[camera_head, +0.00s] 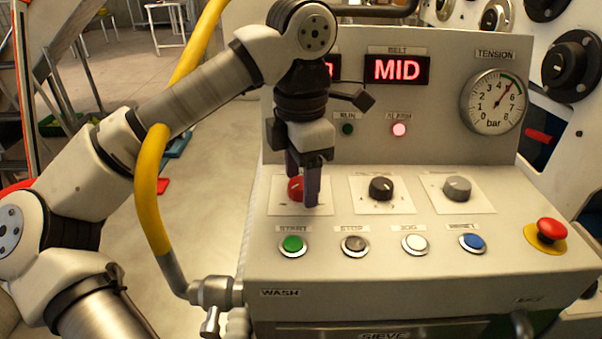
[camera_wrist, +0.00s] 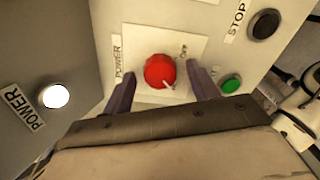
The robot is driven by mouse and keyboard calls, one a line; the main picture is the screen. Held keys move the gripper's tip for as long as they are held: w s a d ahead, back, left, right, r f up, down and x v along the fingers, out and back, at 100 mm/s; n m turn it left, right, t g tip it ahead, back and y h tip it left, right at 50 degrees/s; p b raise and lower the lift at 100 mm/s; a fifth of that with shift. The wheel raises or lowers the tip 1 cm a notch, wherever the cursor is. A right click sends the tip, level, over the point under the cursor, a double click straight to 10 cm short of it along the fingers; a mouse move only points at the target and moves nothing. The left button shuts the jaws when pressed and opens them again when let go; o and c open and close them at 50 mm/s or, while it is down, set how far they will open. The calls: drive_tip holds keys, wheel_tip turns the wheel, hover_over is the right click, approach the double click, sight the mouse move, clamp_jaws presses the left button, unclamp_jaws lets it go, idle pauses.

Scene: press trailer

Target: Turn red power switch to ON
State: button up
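The red power switch (camera_head: 295,188) is a round knob on a white plate at the left of the sloped panel, partly hidden behind my gripper (camera_head: 302,190). In the wrist view the red knob (camera_wrist: 160,71) shows whole, with a white mark on its lower right edge. The plate's POWER label (camera_wrist: 118,58) is left of it, and a small label, hard to read, is at its upper right. My gripper's two dark fingers stand on either side of the knob with gaps, open and holding nothing. Whether the fingertips reach down beside the knob I cannot tell.
A black knob (camera_head: 381,189) and a grey knob (camera_head: 457,188) are to the right. Below are a green START button (camera_head: 292,244), several other buttons and a red emergency stop (camera_head: 550,229). A lit white POWER lamp (camera_wrist: 55,95) shows. A yellow rail (camera_head: 152,180) stands left.

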sight(301, 182)
wheel_tip(301, 182, up, 14)
drive_tip(key=p, duration=0.1)
idle(0.7)
drive_tip(key=shift+f, duration=0.15)
